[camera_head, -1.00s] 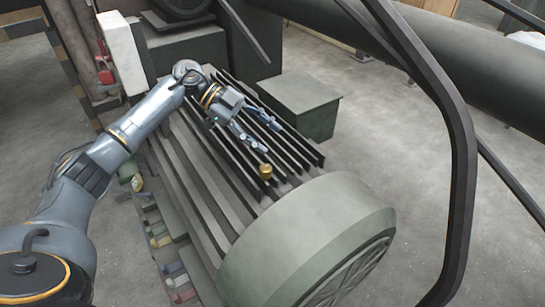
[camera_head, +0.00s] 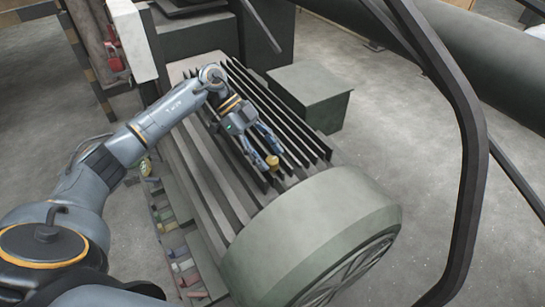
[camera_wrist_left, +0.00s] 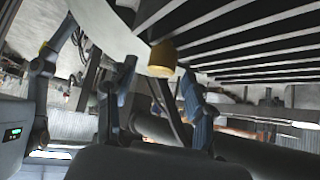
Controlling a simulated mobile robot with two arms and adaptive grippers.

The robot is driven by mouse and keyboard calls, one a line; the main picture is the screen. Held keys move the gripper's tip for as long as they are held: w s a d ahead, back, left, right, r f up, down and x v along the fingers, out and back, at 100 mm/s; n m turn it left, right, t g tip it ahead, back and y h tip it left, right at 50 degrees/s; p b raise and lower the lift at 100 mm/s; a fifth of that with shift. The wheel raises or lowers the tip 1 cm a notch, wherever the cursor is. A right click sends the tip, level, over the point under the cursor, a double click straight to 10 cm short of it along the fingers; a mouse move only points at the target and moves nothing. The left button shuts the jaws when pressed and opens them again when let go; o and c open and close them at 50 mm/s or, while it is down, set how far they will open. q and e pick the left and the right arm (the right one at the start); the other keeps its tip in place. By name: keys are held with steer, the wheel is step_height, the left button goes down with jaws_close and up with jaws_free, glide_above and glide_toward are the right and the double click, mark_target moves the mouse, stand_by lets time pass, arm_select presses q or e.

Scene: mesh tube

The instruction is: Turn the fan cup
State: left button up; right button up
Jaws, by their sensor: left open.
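The fan cup (camera_head: 272,162) is a small golden-yellow cup on the ribbed top of the large grey-green motor (camera_head: 318,230), close behind its round end cover. It also shows in the left wrist view (camera_wrist_left: 161,60), at upper centre below the dark ribs. My left gripper (camera_head: 271,156) reaches over the ribs from the back, its two fingers spread. In the head view the fingertips lie on either side of the cup. In the left wrist view the fingers (camera_wrist_left: 159,78) also stand apart with the cup between them. I cannot tell whether they touch it. My right gripper is not in view.
A dark bent rail (camera_head: 470,160) rises at the right, in front of the motor. A grey-green box (camera_head: 310,95) sits behind the ribs. A white box (camera_head: 134,40) stands at the upper left. Open concrete floor lies right of the motor.

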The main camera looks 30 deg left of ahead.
arm_select(q)
steer(key=shift+x, duration=1.15)
jaws_close()
